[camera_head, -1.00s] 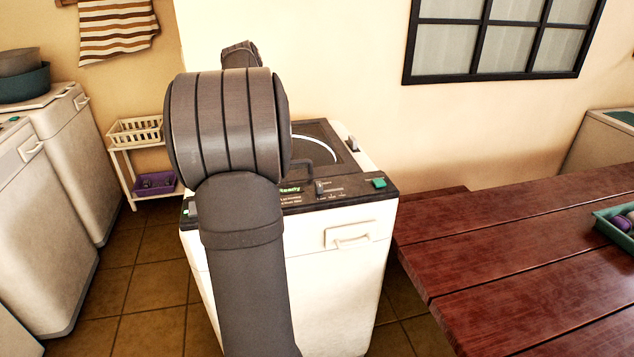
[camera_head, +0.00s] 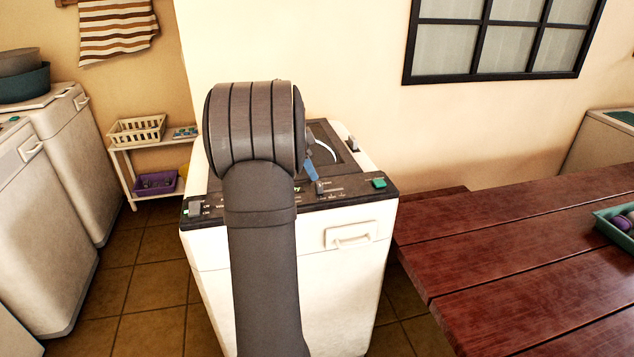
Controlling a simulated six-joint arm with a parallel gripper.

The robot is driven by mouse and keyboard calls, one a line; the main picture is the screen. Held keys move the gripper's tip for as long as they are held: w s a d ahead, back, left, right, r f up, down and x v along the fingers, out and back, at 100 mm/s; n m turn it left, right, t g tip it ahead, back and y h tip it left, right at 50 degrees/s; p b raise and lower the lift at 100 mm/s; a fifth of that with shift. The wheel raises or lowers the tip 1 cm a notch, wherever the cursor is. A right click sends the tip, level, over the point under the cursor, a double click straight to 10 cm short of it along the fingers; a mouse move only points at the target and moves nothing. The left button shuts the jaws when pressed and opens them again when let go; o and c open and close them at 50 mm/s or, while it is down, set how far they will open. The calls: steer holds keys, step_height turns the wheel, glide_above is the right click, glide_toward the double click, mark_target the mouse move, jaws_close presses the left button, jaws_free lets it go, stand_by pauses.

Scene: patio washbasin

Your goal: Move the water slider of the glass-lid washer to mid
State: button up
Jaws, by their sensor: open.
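The glass-lid washer (camera_head: 350,285) is a white top-loader with a dark control panel (camera_head: 345,195) along its front top edge. Its dark lid with a round glass window (camera_head: 322,135) is down, partly behind my arm. A small grey slider knob (camera_head: 319,188) stands on the panel right of my arm, at the left end of its track. I take it for the water slider; its lettering is too small to read. My gripper (camera_head: 311,173) shows only as a blue finger just above and behind this knob. Contact cannot be told; the rest is hidden by my arm.
A green button (camera_head: 379,183) sits at the panel's right end, and a front handle (camera_head: 350,240) below. A red-brown wooden table (camera_head: 500,270) with a green tray (camera_head: 612,230) stands at right. White washers (camera_head: 45,230) and a shelf with baskets (camera_head: 140,130) are at left.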

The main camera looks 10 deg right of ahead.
mark_target(318, 184)
steer(key=x, duration=0.6)
steer(key=shift+d+f, duration=0.1)
steer(key=shift+c, duration=0.4)
